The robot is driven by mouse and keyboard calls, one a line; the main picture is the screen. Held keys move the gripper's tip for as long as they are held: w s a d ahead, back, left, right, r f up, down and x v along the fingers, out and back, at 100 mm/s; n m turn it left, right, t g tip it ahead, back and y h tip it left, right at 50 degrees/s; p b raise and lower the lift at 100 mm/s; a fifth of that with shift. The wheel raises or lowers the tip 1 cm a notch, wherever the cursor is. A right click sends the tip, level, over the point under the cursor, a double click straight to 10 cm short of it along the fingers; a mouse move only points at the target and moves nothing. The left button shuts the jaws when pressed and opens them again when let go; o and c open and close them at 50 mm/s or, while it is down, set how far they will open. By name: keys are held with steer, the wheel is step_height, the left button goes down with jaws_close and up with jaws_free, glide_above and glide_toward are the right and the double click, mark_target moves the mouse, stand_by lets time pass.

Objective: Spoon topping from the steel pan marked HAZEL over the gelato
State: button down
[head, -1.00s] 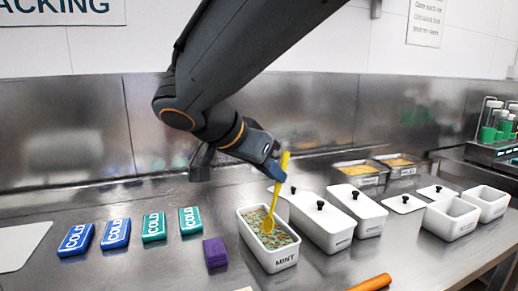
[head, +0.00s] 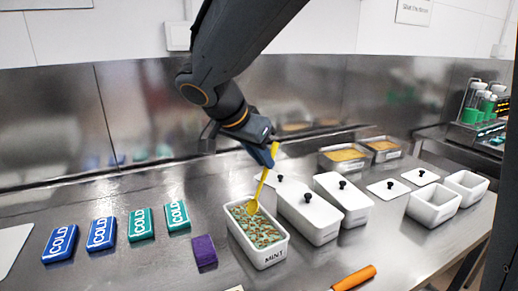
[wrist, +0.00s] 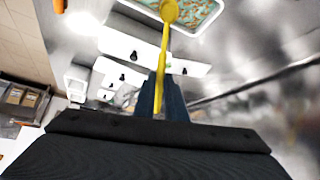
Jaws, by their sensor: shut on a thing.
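My gripper (head: 262,155) is shut on a yellow spoon (head: 259,187), whose bowl hangs down at the surface of the gelato (head: 256,225). The gelato is green with brown bits and fills a white tub (head: 269,257) labelled MINT. Whether the spoon bowl touches the gelato or carries topping, I cannot tell. In the wrist view the spoon (wrist: 166,45) runs from the fingers (wrist: 160,95) to the tub (wrist: 215,14). Two steel pans with golden-brown contents, a left one (head: 343,168) and a right one (head: 393,156), stand at the back right; their labels are too small to read.
Two lidded white tubs (head: 309,222) (head: 343,205) stand right of the MINT tub. Two open empty tubs (head: 433,218) (head: 466,195) and two loose lids (head: 388,189) (head: 420,177) lie further right. Several cold packs (head: 101,234), a purple block (head: 204,251) and an orange-handled tool (head: 353,279) lie around.

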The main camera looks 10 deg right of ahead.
mark_target(274, 151)
steer(key=shift+w+d+g+y+p, duration=0.45)
steer(key=shift+d+p, duration=0.35)
steer(key=shift+p, duration=0.9)
steer(key=p, duration=0.1)
steer(key=w+d+f+g+y+p, duration=0.1)
steer(key=p, duration=0.1)
steer(key=d+y+p, duration=0.1)
steer(key=p, duration=0.1)
steer(key=shift+w+f+g+y, duration=0.2)
steer(key=shift+f+g+y, duration=0.05)
steer(key=shift+f, duration=0.1)
steer(key=shift+w+d+f+g+y+p, duration=0.5)
steer(key=shift+d+g+y+p, duration=0.1)
steer(key=shift+y+p, duration=0.25)
steer(key=shift+w+d+f+g+y+p, duration=0.35)
steer(key=shift+d+f+g+y+p, duration=0.1)
steer(key=shift+d+g+y+p, duration=0.25)
steer(key=shift+w+d+f+g+y+p, duration=0.4)
steer(key=shift+w+f+g+y+p, duration=0.1)
steer(key=shift+y+p, duration=0.4)
